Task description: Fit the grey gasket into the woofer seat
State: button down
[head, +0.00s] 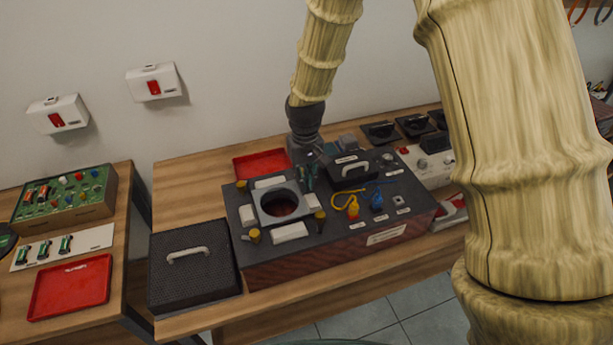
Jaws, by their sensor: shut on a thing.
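The grey gasket (262,208) is a square frame with a round opening, seen in the head view on top of the dark hi-fi box. It lies over the woofer seat (284,206), whose dark reddish hole shows through the opening. White blocks (290,232) stand around it on several sides. My gripper (307,180) points down at the gasket's far right edge and is shut on it. The fingertips are small and partly hidden. I cannot tell whether the gasket rests fully in the seat or sits slightly above it.
The hi-fi box (340,258) also carries yellow and blue cable plugs (353,208), yellow-tipped clamps and a handled black cover (349,170). A black grille panel (190,265) lies left of it, a red tray (262,164) behind. My arm blocks the right side.

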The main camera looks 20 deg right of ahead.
jog(key=shift+f+b, duration=0.35)
jog(key=shift+f, duration=0.6)
jog(key=c, duration=1.4)
grip_release()
notch_tip(320, 180, up, 12)
jog(key=shift+f, duration=0.1)
notch_tip(320, 180, up, 8)
jog(key=p, duration=0.6)
jog(key=shift+p, duration=0.4)
jog(key=shift+d, duration=0.1)
